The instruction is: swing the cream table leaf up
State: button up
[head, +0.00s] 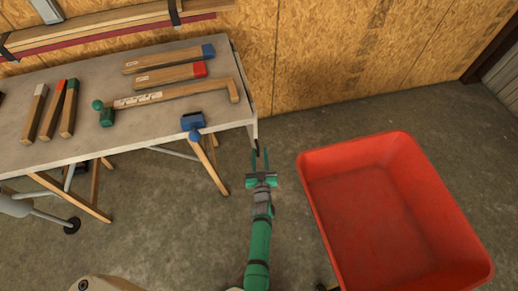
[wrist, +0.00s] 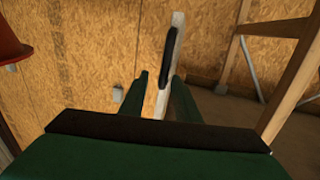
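The cream table leaf (wrist: 178,28) hangs down at the right end of the table (head: 60,95). In the head view only a thin edge of the leaf (head: 252,131) shows. In the wrist view it is a narrow pale strip, seen nearly edge-on, with a dark bar (wrist: 171,45) along it. My gripper (head: 260,156) is at the leaf's near corner, low beside the table end. In the wrist view its two green fingers (wrist: 161,80) stand apart, with the leaf's edge showing in the gap. I cannot tell whether they touch it.
A red tub (head: 400,205) stands close on the right of my arm. Wooden blocks (head: 168,55) and a long wooden piece with a green knob (head: 170,94) lie on the table. Slanted wooden legs (head: 208,165) stand below. Bare floor (head: 300,125) lies behind my gripper.

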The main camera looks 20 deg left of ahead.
jog(key=shift+x, duration=1.5)
jog(key=shift+c, duration=0.2)
grip_shut()
